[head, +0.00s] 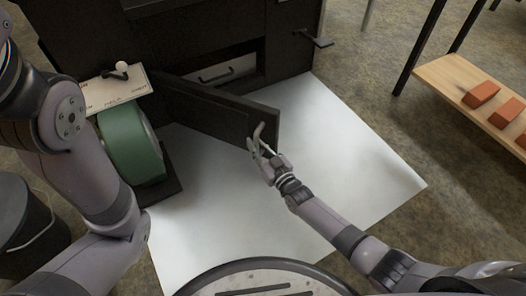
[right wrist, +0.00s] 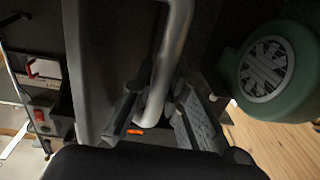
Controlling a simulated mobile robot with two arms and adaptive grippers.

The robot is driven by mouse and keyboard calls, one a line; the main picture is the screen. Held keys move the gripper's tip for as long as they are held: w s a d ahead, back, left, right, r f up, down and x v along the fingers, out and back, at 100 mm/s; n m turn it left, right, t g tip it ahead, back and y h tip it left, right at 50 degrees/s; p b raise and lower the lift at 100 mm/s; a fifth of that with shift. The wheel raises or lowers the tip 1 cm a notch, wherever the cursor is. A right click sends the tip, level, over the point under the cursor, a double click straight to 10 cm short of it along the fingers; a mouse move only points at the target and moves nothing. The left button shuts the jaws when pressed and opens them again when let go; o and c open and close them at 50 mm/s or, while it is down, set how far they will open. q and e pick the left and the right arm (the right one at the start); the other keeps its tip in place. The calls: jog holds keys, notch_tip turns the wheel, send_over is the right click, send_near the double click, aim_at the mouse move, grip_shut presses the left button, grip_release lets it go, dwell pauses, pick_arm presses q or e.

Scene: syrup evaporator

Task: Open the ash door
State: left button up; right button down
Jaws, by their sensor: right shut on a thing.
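The ash door (head: 210,108) is a long dark panel low on the black evaporator. It stands swung outward from its left side, with its free end toward me. Behind it the ash opening shows, with a grey pan front and handle (head: 215,76) inside. My right gripper (head: 259,143) is at the door's free end, shut on the door handle. In the right wrist view the bent metal handle (right wrist: 173,55) runs between the fingers of the gripper (right wrist: 157,105), beside the door panel (right wrist: 92,60). My left arm shows at the left, but its gripper is out of view.
A green blower (head: 130,145) stands left of the door, under a cream panel (head: 117,90). A white floor sheet (head: 335,150) lies clear in front. A wooden bench (head: 455,72) with orange bricks (head: 481,94) stands right. A dark bucket (head: 30,225) stands at lower left.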

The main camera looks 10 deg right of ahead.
jog(key=shift+s+a, duration=0.25)
jog(key=c, duration=1.6)
grip_release()
jog(key=shift+o, duration=0.2)
jog(key=v, duration=1.2)
